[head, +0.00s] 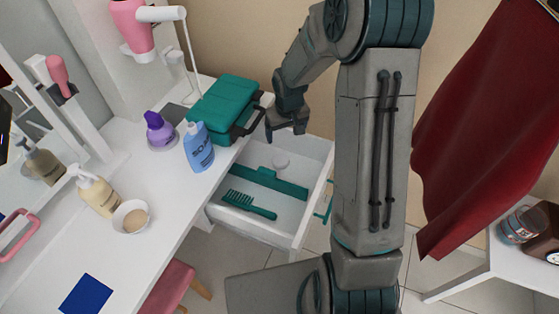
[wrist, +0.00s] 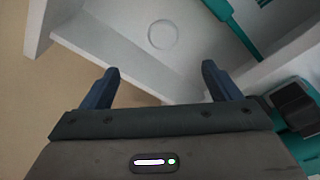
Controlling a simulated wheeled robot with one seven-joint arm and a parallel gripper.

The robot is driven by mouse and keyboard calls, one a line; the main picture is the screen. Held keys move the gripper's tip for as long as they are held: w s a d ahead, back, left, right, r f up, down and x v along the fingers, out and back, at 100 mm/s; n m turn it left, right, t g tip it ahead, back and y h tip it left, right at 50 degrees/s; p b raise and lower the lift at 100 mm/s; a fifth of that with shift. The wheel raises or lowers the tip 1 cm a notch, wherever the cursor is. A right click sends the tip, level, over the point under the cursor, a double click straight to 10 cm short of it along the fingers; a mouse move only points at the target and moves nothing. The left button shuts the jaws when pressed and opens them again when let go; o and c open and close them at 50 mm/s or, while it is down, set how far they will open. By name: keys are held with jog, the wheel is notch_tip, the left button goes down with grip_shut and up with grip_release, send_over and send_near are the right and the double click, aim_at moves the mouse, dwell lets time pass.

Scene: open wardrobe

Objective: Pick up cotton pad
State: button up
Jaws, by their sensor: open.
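My gripper (head: 287,129) is above the far edge of the drawer. In the wrist view my gripper (wrist: 158,80) shows two dark blue fingers spread wide with nothing between them. The pad is not touched.
A red cloth (head: 485,120) hangs at right.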

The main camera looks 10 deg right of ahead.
send_over(280, 160)
jog(key=s, duration=0.1)
jog(key=f, duration=1)
jog(key=shift+s+d+f+b, duration=0.1)
jog(key=shift+d+f+b, duration=0.1)
jog(key=shift+f+b, duration=0.15)
jog(key=shift+w+a+f, duration=0.1)
jog(key=shift+w+f, duration=0.1)
jog(key=shift+f, duration=0.85)
jog(key=shift+w+d+f, duration=0.1)
jog(key=shift+w+f, duration=0.1)
jog(key=shift+f, duration=0.85)
jog(key=shift+w+a+f, duration=0.1)
jog(key=shift+w+f, duration=0.1)
jog(key=shift+f, duration=0.85)
jog(key=c, duration=1)
